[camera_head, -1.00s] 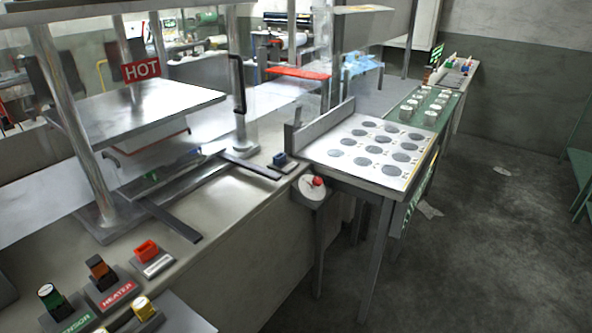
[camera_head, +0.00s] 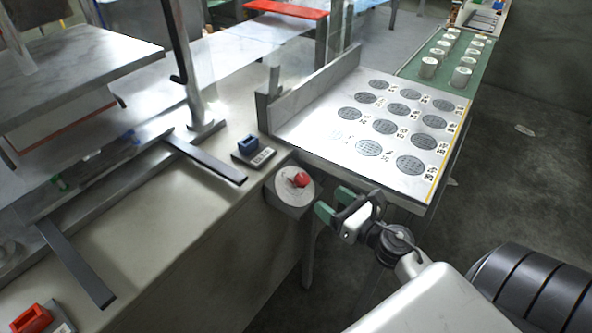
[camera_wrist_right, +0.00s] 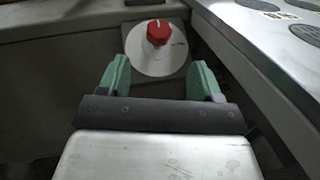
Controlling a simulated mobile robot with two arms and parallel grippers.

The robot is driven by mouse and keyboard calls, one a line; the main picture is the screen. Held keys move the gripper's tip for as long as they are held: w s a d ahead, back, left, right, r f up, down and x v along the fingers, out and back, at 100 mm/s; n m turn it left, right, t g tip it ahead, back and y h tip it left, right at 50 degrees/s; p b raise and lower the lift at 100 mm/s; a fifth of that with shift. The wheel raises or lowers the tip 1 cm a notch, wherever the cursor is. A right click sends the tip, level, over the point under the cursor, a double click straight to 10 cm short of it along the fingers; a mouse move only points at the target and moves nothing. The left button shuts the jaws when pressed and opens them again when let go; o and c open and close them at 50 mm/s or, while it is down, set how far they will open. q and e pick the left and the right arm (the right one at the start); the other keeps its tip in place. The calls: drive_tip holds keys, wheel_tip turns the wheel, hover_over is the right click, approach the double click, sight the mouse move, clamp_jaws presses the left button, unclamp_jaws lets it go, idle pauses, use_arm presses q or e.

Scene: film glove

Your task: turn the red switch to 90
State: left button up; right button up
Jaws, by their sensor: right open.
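The red switch (camera_head: 301,180) is a small red knob on a round white dial (camera_head: 283,189), set on the side of the bench by the corner of the white table. In the right wrist view the red switch (camera_wrist_right: 158,31) stands ahead of the fingers, on its pale dial (camera_wrist_right: 150,63). My right gripper (camera_head: 333,203) is just right of and below the dial, its green fingers apart and empty; the right wrist view shows the open fingers (camera_wrist_right: 160,80) on either side below the knob, not touching it. The dial's marks are too small to read. My left gripper is out of view.
The white table (camera_head: 300,128) with grey printed discs stands close behind the right gripper. A blue switch (camera_head: 248,143) sits on the bench top (camera_head: 165,215) left of the dial. A press with dark rails (camera_head: 75,262) fills the left. Open floor (camera_head: 520,190) lies right.

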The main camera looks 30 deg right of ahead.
sight(307, 183)
drive_tip(key=w, duration=0.2)
drive_tip(key=w+a+p, duration=0.1)
drive_tip(key=w, duration=0.2)
drive_tip(key=w+p, duration=0.1)
drive_tip(key=w, duration=0.2)
drive_tip(key=shift+a+r, duration=0.1)
drive_tip(key=shift+a, duration=0.25)
drive_tip(key=shift+w+a, duration=0.2)
drive_tip(key=shift+w, duration=0.7)
drive_tip(key=c, duration=0.9)
